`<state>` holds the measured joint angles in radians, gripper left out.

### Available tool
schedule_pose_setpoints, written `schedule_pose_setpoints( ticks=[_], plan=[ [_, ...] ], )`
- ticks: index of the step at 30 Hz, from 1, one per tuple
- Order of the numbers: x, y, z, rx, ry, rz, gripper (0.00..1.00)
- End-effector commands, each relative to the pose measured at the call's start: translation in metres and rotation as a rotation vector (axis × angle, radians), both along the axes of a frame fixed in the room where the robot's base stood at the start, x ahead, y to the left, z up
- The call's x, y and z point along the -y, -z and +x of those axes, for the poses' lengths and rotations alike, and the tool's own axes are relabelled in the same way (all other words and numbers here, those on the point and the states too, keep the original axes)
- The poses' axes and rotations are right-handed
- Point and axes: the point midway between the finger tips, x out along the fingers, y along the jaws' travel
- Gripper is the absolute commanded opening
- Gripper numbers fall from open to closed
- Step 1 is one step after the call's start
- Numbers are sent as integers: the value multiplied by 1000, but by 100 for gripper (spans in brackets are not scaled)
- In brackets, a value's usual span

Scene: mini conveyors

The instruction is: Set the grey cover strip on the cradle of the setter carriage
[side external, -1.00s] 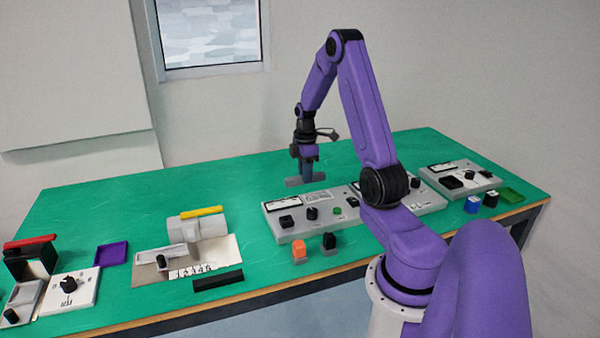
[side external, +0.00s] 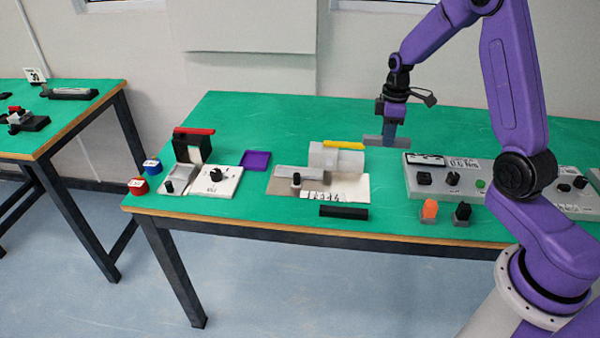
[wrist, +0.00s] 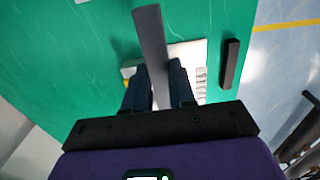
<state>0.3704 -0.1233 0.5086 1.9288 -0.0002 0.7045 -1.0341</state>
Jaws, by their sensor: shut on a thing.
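My gripper (side external: 391,132) is shut on the grey cover strip (side external: 387,141), held level above the green table, right of the white drum. In the wrist view the strip (wrist: 150,40) passes between my fingers (wrist: 158,88) and sticks out far beyond them. A station with a white drum (side external: 325,158), a yellow strip (side external: 345,145) on top, a grey slide with a black knob (side external: 296,179) and a numbered scale (side external: 325,195) stands left of my gripper. It may be the setter carriage; I cannot make out its cradle. In the wrist view my strip partly hides its pale plate (wrist: 190,52).
A black bar (side external: 343,212) lies in front of the drum station. A grey control box (side external: 440,185) stands at right, with orange (side external: 430,209) and black (side external: 462,212) blocks before it. A red-topped black stand (side external: 192,146) and purple tray (side external: 255,160) are at left. The table behind is clear.

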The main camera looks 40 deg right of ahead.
Motion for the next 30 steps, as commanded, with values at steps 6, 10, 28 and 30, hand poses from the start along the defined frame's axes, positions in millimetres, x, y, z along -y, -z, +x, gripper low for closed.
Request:
schedule_pose_setpoints(
  ticks=[6, 10, 28, 30],
  plan=[
    [-95, -3, 27, 1, -9, -1, 0],
    [-133, -4, 32, 1, -5, -1, 0],
    [-165, 20, 90, 1, 2, -1, 0],
    [-165, 24, 99, 0, 2, 0, 0]
  ],
)
